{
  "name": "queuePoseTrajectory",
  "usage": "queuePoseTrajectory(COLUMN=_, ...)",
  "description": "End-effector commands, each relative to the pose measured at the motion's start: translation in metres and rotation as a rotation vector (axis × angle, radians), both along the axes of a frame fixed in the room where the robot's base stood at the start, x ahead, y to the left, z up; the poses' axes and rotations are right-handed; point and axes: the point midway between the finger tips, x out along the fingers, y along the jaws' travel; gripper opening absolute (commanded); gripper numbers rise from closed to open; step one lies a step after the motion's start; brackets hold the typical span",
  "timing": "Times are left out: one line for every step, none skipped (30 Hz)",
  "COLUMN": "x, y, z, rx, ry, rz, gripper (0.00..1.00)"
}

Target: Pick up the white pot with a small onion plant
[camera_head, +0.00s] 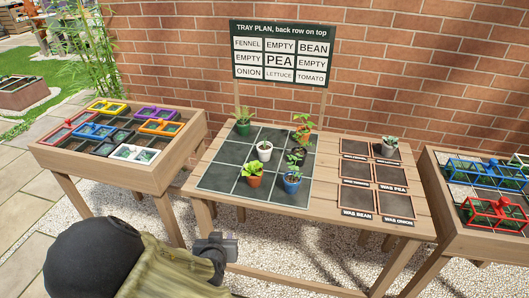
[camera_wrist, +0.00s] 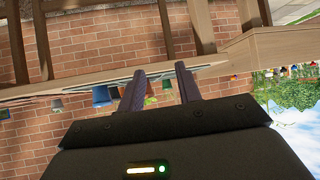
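A white pot (camera_head: 264,153) with a small green sprout stands near the middle of the dark gridded tray (camera_head: 222,152); the sprout is too small to identify for sure. My gripper (camera_head: 222,247) is in front of the table's left front edge, well apart from both pots. In the wrist view, which is upside down, its two fingers (camera_wrist: 160,72) are spread with nothing between them.
A green pot (camera_head: 243,129), an orange pot (camera_head: 254,181) and a blue pot (camera_head: 291,187) also stand on the tray, with leafy plants at its right. A sign (camera_head: 281,52) stands behind. Planter tables flank both sides. Several right-hand mats are bare.

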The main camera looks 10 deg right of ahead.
Motion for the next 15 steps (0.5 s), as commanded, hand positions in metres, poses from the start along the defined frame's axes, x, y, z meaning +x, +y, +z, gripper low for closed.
queuePoseTrajectory(x=0.0, y=-0.013, z=0.0, rx=0.02, ry=0.061, rz=-0.028, gripper=0.34)
queuePoseTrajectory(x=-0.002, y=-0.018, z=-0.002, rx=0.026, ry=0.098, rz=-0.036, gripper=0.34)
queuePoseTrajectory(x=-0.003, y=-0.026, z=-0.002, rx=0.037, ry=0.145, rz=-0.046, gripper=0.34)
queuePoseTrajectory(x=-0.006, y=-0.031, z=-0.002, rx=0.044, ry=0.18, rz=-0.05, gripper=0.34)
queuePoseTrajectory(x=-0.007, y=-0.036, z=-0.002, rx=0.053, ry=0.213, rz=-0.055, gripper=0.34)
queuePoseTrajectory(x=-0.01, y=-0.043, z=0.0, rx=0.064, ry=0.255, rz=-0.057, gripper=0.34)
queuePoseTrajectory(x=-0.012, y=-0.047, z=0.001, rx=0.074, ry=0.285, rz=-0.057, gripper=0.34)
queuePoseTrajectory(x=-0.014, y=-0.052, z=0.003, rx=0.083, ry=0.312, rz=-0.058, gripper=0.34)
queuePoseTrajectory(x=-0.017, y=-0.058, z=0.006, rx=0.095, ry=0.349, rz=-0.056, gripper=0.34)
queuePoseTrajectory(x=-0.019, y=-0.062, z=0.008, rx=0.103, ry=0.374, rz=-0.054, gripper=0.34)
queuePoseTrajectory(x=-0.022, y=-0.067, z=0.011, rx=0.112, ry=0.398, rz=-0.049, gripper=0.34)
queuePoseTrajectory(x=-0.025, y=-0.073, z=0.016, rx=0.123, ry=0.429, rz=-0.043, gripper=0.34)
queuePoseTrajectory(x=-0.028, y=-0.077, z=0.02, rx=0.13, ry=0.45, rz=-0.038, gripper=0.34)
queuePoseTrajectory(x=-0.03, y=-0.082, z=0.023, rx=0.137, ry=0.47, rz=-0.032, gripper=0.34)
queuePoseTrajectory(x=-0.034, y=-0.088, z=0.029, rx=0.144, ry=0.495, rz=-0.021, gripper=0.34)
